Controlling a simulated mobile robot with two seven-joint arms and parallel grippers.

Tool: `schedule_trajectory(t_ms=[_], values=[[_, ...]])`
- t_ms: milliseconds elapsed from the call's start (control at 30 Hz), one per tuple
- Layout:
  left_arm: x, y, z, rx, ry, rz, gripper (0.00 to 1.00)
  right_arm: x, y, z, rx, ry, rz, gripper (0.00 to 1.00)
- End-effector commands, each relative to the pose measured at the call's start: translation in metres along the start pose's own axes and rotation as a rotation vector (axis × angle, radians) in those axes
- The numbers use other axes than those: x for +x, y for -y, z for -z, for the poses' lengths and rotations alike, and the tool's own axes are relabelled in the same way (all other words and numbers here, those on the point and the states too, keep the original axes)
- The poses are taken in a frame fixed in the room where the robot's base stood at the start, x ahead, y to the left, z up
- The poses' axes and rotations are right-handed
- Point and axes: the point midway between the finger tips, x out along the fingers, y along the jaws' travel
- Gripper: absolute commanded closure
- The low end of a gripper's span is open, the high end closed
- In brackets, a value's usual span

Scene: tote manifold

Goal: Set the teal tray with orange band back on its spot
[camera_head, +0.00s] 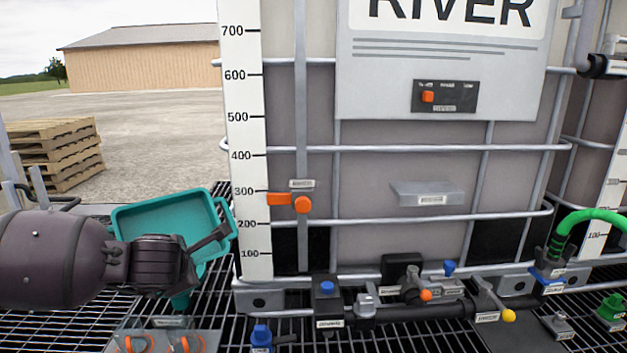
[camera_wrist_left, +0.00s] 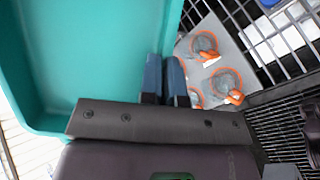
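The teal tray (camera_head: 165,222) is at the left in the head view, tilted with its open inside showing. No orange band shows on its visible parts. In the left wrist view the tray (camera_wrist_left: 85,55) fills the upper left. My left gripper (camera_head: 222,232) reaches across the tray to its right side. In the wrist view its two fingers (camera_wrist_left: 165,80) are close together at the tray's edge and look shut on it. The exact contact is partly hidden. My right gripper is in neither view.
A grey plate (camera_wrist_left: 212,62) with orange rings lies below; it also shows at lower left in the head view (camera_head: 207,340). The caged tank (camera_head: 300,150) stands right of the tray, with valves and a pipe (camera_head: 440,310) along its base. Dark grating (camera_head: 215,300) forms the floor.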

Motion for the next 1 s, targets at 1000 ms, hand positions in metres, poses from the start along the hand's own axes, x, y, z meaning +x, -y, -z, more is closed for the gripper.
schedule_trajectory(t_ms=[1000], values=[[-0.072, 0.018, -0.048, 0.178, 0.218, 0.083, 1.0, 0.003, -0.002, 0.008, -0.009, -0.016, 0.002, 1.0]])
